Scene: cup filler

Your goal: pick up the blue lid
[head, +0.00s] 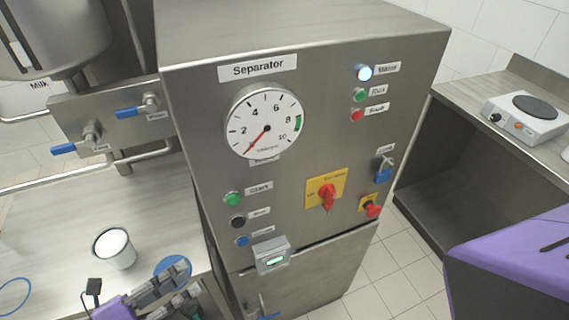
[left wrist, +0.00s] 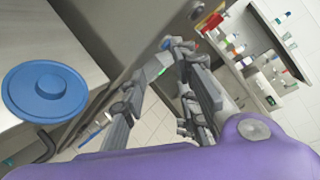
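The blue lid (head: 172,266) is a flat round disc lying on the steel counter, near its right edge. In the head view my left gripper partly covers it. In the left wrist view the whole lid (left wrist: 46,92) shows at the left, with a raised round knob in its middle. My left gripper (head: 188,286) is beside the lid at the counter's edge, apart from it. Its fingers (left wrist: 174,58) are spread with nothing between them, off to the right of the lid in the wrist view. My right gripper is not in view.
A white cup (head: 114,248) stands on the counter (head: 50,220) left of the lid. The separator cabinet (head: 310,130) rises close to the right. Pipes with blue-handled valves (head: 130,112) run above the counter. A hot plate (head: 530,115) stands on the far right bench.

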